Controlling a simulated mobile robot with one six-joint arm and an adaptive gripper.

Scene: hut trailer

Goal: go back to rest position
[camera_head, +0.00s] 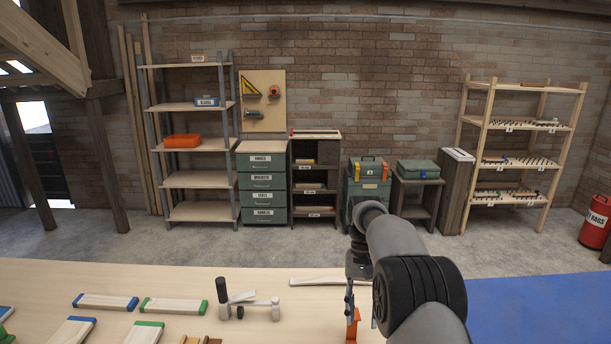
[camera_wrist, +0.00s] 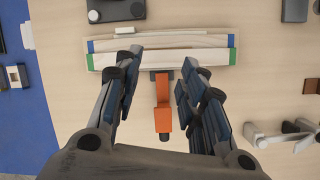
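My gripper (camera_head: 350,298) hangs low over the wooden tabletop (camera_head: 225,283), near the middle of the head view. In the wrist view my gripper (camera_wrist: 161,62) has its two fingers spread apart. An orange tool with a dark head (camera_wrist: 163,100) lies between the fingers in the picture, with gaps on both sides; its orange part also shows below my gripper in the head view (camera_head: 353,325). Planks with blue and green ends (camera_wrist: 160,58) lie just beyond the fingertips. I cannot tell the exact height of the fingers above the table.
A grey clamp-like tool (camera_head: 248,301) and several planks with blue or green ends (camera_head: 105,302) lie at the left of the table. A blue surface (camera_head: 540,305) covers its right. Shelves (camera_head: 200,143) and cabinets (camera_head: 263,183) stand along the back wall, across open floor.

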